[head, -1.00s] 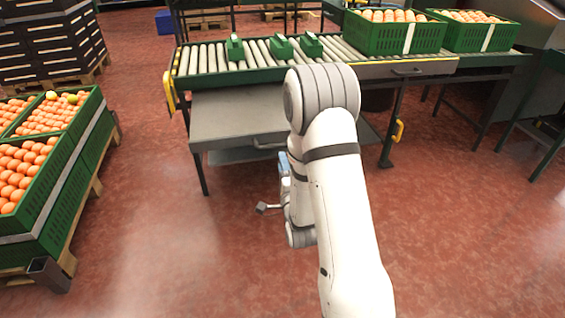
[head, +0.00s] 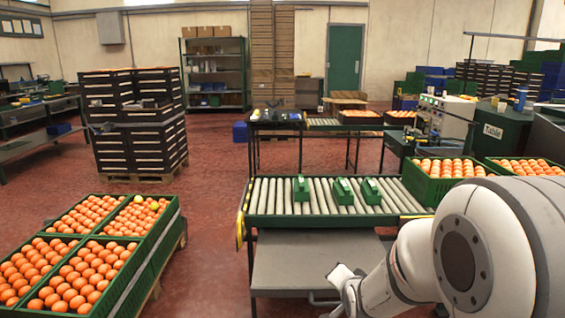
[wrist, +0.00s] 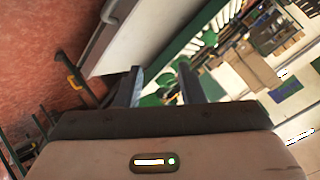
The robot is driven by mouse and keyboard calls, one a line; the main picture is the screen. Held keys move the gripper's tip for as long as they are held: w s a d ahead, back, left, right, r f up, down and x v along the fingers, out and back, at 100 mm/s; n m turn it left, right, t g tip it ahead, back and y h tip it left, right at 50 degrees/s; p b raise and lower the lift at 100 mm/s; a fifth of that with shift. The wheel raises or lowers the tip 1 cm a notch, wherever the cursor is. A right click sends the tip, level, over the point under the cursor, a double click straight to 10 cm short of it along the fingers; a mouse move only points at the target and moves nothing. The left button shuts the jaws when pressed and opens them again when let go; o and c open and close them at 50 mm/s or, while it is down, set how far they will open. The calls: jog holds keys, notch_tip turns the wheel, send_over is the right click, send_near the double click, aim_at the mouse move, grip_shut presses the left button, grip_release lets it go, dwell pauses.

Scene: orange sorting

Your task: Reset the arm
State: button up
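My white arm (head: 415,262) fills the lower right of the head view. Its large round joint is close to the camera, and its far end reaches left over the grey shelf below the roller conveyor. In the wrist view, my gripper (wrist: 161,82) shows two dark fingers spread apart with nothing between them. The fingers point toward the conveyor side and the far wall, and the view is strongly tilted. My fingertips cannot be made out in the head view.
The roller conveyor (head: 330,208) holds several small green items (head: 343,190) and, at right, green crates of oranges (head: 428,190). Crates of oranges (head: 168,222) stand on a pallet at left. Black stacked crates (head: 140,150) stand behind. Red floor between is clear.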

jog(key=s+r+n+g+p, duration=0.8)
jog(key=s+r+p, duration=0.8)
jog(key=s+r, duration=0.7)
jog(key=shift+s+r+n+g, duration=0.4)
jog(key=shift+r+n, duration=0.1)
jog(key=shift+r, duration=0.15)
